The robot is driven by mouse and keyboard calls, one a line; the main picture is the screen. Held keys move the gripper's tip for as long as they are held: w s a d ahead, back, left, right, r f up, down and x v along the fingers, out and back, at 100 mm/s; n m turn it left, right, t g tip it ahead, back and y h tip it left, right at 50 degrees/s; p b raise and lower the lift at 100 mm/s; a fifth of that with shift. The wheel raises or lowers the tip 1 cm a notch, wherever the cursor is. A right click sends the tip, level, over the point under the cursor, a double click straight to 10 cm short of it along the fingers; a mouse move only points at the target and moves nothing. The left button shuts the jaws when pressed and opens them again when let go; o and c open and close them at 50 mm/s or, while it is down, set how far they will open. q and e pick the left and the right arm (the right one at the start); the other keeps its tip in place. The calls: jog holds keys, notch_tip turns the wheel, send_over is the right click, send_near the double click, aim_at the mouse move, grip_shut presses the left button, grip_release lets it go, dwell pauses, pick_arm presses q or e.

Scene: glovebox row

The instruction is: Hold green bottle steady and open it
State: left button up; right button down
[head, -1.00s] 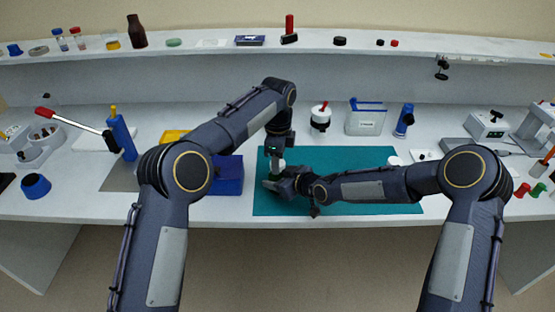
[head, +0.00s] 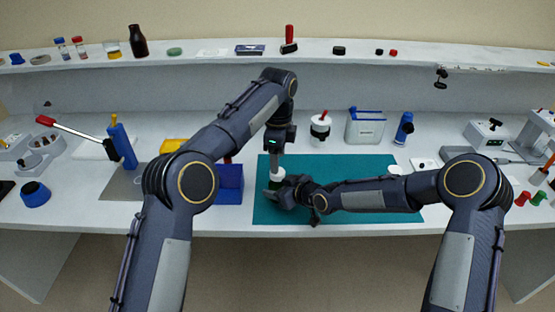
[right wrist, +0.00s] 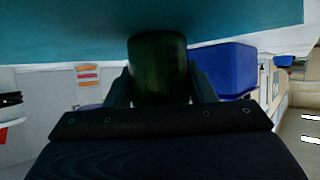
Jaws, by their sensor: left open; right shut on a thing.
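The green bottle (right wrist: 158,70) stands between the fingers of my right gripper (right wrist: 160,88) in the right wrist view. In the head view a dark green bit of it (head: 273,185) shows above the teal mat, mostly hidden by my right gripper (head: 279,191), which is shut on it from the right. A white cap (head: 278,173) shows at the bottle's top; I cannot tell whether it is still seated. My left gripper (head: 277,165) is open and points down just above the cap. Its fingertips are too small to make out clearly.
The bottle is over the teal mat (head: 340,218), whose right part is mostly clear. A blue bin (head: 229,188) stands close on the left. Several items line the shelf.

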aim_at(277, 186)
pick_arm(q)
jog(key=m, duration=0.1)
jog(key=r+m, duration=0.1)
jog(key=shift+d+r+m, duration=0.15)
jog(key=shift+d+m, duration=0.05)
jog(key=shift+m, duration=0.1)
jog(key=m, duration=0.1)
jog(key=r+m, duration=0.1)
jog(key=m, duration=0.1)
jog(key=shift+a+r, duration=0.2)
jog(key=shift+r, duration=0.1)
jog(key=shift+f+m, duration=0.2)
jog(key=shift+m, duration=0.2)
notch_tip(277, 186, down, 7)
jog(key=shift+f, duration=0.15)
jog(key=shift+c, duration=0.5)
jog(key=c, duration=0.9)
jog(key=n, duration=0.6)
jog(key=shift+n, duration=0.4)
jog(key=o, duration=1.1)
